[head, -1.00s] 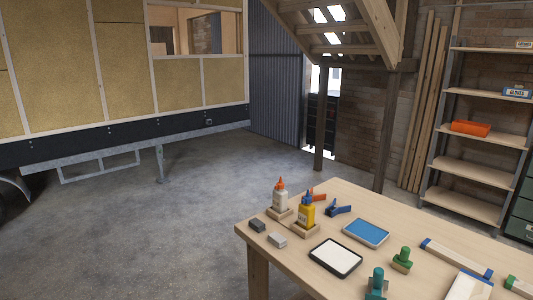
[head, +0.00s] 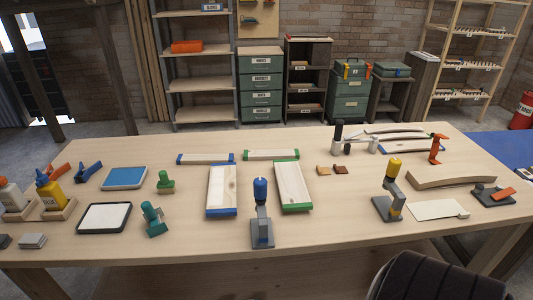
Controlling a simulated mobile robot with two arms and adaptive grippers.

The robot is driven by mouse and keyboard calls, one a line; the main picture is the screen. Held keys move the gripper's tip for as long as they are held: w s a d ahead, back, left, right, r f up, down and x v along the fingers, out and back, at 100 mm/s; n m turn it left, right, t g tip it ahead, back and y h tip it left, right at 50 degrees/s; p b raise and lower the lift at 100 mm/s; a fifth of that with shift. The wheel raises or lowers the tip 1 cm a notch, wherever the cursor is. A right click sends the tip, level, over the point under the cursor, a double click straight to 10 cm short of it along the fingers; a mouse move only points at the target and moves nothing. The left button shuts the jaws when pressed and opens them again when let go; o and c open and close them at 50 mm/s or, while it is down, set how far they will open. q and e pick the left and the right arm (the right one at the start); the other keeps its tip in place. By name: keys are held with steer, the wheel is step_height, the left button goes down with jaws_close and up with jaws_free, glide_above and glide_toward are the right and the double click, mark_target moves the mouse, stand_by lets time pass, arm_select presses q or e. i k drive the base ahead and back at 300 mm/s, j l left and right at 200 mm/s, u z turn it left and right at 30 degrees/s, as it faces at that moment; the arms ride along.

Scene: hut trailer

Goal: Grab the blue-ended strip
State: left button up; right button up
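A thin pale wood strip with blue ends (head: 206,158) lies crosswise toward the back of the workbench (head: 330,250), left of centre. A wider pale board with blue ends (head: 221,188) lies just in front of it. A similar thin strip with green ends (head: 271,155) lies to the right of the blue-ended strip, with a wider green-ended board (head: 293,186) in front. Neither of my grippers is in view.
A blue-topped tool (head: 262,215) and a yellow-topped tool (head: 390,190) stand on the bench. Glue bottles (head: 50,192), a blue pad (head: 125,178) and a white pad (head: 104,217) are at left. A dark ribbed rounded object (head: 430,278) rises at the front right.

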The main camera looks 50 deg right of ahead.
mark_target(205, 159)
steer(key=z, duration=1.25)
